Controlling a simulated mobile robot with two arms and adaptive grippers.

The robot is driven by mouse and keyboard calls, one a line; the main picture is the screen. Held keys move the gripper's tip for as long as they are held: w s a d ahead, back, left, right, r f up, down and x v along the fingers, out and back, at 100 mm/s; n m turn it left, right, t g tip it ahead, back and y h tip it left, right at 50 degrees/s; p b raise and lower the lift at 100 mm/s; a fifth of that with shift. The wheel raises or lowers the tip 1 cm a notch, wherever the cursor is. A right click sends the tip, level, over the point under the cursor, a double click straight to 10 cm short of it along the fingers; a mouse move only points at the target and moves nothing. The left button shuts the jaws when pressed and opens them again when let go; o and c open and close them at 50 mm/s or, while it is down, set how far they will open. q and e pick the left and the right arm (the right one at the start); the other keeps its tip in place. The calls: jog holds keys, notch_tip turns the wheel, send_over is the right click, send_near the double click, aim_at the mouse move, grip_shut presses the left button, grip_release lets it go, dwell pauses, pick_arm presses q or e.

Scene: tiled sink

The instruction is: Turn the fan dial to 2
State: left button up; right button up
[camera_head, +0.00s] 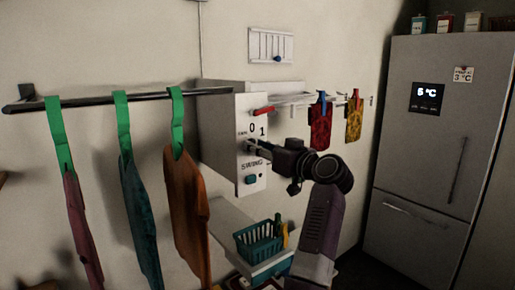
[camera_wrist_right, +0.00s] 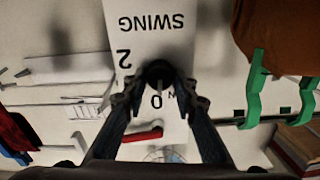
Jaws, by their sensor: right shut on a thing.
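The fan dial (camera_wrist_right: 160,72) is a dark round knob on a white control panel (camera_head: 250,107). In the right wrist view the panel appears upside down. My right gripper (camera_head: 255,147) is shut on the dial, with one finger on each side; it also shows in the right wrist view (camera_wrist_right: 158,84). The numeral 0 (camera_wrist_right: 157,101) shows between the fingers, and the numeral 2 (camera_wrist_right: 124,58) lies left of the dial. The numeral 1 (camera_head: 262,131) shows in the head view. The dial's exact pointing is partly hidden by the fingers. My left gripper is not in view.
A red lever (camera_head: 263,111) and a teal button (camera_head: 250,180) sit on the same panel. Clothes hang on green hangers (camera_head: 121,119) from a dark rail at left. A teal basket (camera_head: 259,243) stands below. A fridge (camera_head: 430,140) is at right.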

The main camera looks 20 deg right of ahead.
jog(key=shift+d+f+m+p, duration=0.1)
jog(key=shift+f+m+p, duration=0.1)
jog(key=shift+m+p, duration=4.4)
jog(key=shift+f+m+p, duration=0.15)
jog(key=shift+m+p, duration=2.15)
jog(key=shift+m, duration=4.5)
jog(key=o, duration=1.1)
